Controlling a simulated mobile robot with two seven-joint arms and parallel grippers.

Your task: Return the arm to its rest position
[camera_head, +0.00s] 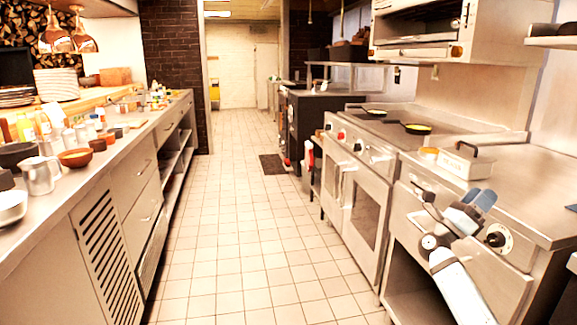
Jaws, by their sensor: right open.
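My right arm comes in from the lower right, and its gripper (478,198) is held in front of the steel counter on the right. Its two bluish-grey fingers are apart, with nothing visible between them. The gripper is close to the counter front and its knob in the picture; I cannot tell whether it touches them. My left gripper is not in view.
The right counter (520,195) carries a metal pan (467,163) with a handle. Beyond it is a range (355,185) with pans. The left counter (115,150) holds a steel pitcher (40,176), bowls and several jars. The tiled aisle (235,240) between is clear.

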